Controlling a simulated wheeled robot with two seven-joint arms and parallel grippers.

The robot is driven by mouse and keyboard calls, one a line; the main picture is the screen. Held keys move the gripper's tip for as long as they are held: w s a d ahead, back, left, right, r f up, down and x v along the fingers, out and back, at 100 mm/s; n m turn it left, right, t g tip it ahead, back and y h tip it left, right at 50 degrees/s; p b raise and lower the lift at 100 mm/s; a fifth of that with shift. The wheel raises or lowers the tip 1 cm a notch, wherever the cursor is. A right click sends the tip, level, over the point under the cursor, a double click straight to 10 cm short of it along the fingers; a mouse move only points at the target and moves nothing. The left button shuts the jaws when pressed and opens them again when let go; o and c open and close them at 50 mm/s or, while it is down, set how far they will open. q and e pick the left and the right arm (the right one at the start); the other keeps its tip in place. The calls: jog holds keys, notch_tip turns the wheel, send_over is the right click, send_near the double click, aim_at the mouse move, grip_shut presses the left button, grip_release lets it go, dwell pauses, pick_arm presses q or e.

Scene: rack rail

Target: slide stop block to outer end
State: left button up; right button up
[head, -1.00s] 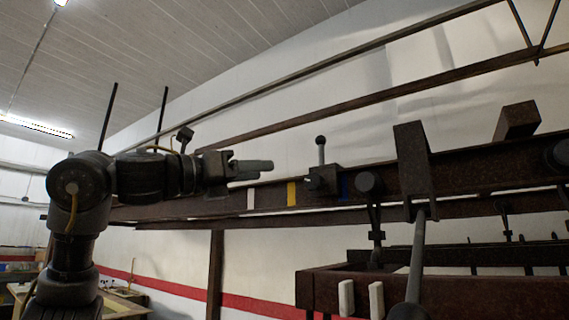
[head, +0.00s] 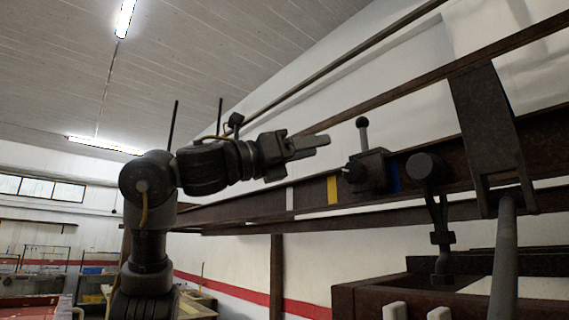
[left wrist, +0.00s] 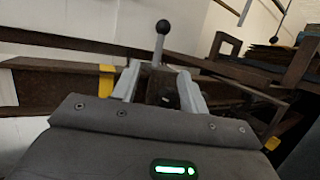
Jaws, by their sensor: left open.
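The stop block (head: 368,172) is a dark block with an upright ball-topped lever, sitting on the rusty rail (head: 460,150) between a yellow mark (head: 333,190) and a blue mark (head: 395,177). My left gripper (head: 322,145) is open and empty, just left of the block in the head view. In the left wrist view, the pale fingers of the left gripper (left wrist: 160,88) are spread, and the block's ball lever (left wrist: 161,43) stands up between them. The block itself shows partly behind the gripper. I cannot tell whether the fingers touch it. My right gripper is not in view.
A white mark (head: 290,200) is further left on the rail. Right of the block hang a dark round fitting (head: 427,167) and a large rusty bracket (head: 487,125). A rusty frame (head: 345,303) with pale pegs stands below. The rail left of the block looks clear.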

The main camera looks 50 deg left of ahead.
aim_at(364, 139)
pick_arm(q)
jog(key=p+x, duration=0.2)
jog(key=x, duration=0.8)
jog(key=shift+w+d+f, duration=0.1)
jog(key=shift+w, duration=0.2)
jog(key=shift+w+r+p, duration=0.2)
jog(key=shift+p, duration=0.35)
jog(key=shift+p+x, duration=0.45)
jog(key=shift+x, duration=0.6)
jog(key=shift+f, duration=0.15)
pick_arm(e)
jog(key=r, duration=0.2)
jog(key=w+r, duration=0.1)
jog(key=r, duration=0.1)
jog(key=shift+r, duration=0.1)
pick_arm(q)
jog(key=shift+s, duration=0.1)
grip_shut()
